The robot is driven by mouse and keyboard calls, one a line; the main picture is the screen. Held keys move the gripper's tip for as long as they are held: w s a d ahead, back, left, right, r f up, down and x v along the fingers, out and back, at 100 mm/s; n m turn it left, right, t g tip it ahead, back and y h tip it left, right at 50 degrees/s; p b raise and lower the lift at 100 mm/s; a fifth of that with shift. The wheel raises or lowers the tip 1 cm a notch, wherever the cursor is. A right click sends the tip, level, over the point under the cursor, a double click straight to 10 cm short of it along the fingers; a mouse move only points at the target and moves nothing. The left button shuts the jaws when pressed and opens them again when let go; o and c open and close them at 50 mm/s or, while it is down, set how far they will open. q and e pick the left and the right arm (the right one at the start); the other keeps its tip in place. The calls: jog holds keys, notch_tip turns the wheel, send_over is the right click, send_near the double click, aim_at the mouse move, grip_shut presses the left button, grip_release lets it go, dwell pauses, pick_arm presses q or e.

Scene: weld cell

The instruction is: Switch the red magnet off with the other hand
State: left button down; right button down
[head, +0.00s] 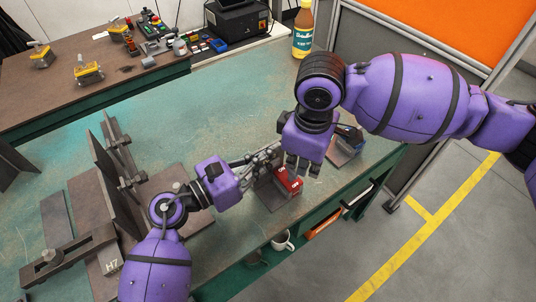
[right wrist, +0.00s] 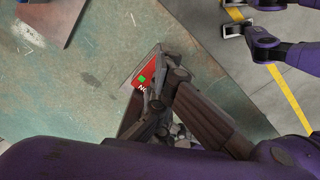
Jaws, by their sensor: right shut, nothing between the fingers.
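The red magnet (head: 287,183) sits on a dark steel plate (head: 277,203) near the front edge of the bench. In the right wrist view the red magnet (right wrist: 139,67) shows a green patch and white lettering, partly hidden by dark fingers. My left gripper (head: 275,152) reaches in from the left, just behind the red magnet; whether its fingers touch it or are closed is unclear. My right gripper (head: 301,169) points down above and just behind the magnet's right end, shut and empty. Its fingers (right wrist: 157,102) show beside the magnet in the right wrist view; contact is unclear.
A blue magnet (head: 349,135) on another plate stands to the right, partly behind my right arm. Upright steel plates and a clamped fixture (head: 113,160) are at left. A bottle (head: 303,32) stands at the back. A mug (head: 282,241) sits below the bench edge. The bench's back middle is clear.

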jog(key=shift+g, duration=0.4)
jog(key=shift+s+a+f, duration=0.5)
jog(key=shift+s+f, duration=0.2)
jog(key=shift+s+a+f, duration=0.45)
jog(key=shift+s+f, duration=0.25)
jog(key=shift+a, duration=0.45)
dwell(1.1)
jog(key=shift+w, duration=0.3)
jog(key=shift+w+r, duration=0.15)
jog(key=shift+r, duration=0.1)
jog(key=shift+w+a, duration=0.1)
jog(key=shift+r, duration=0.1)
notch_tip(320, 180, up, 7)
jog(key=shift+s+d, duration=0.25)
jog(key=shift+d, duration=0.05)
dwell(0.9)
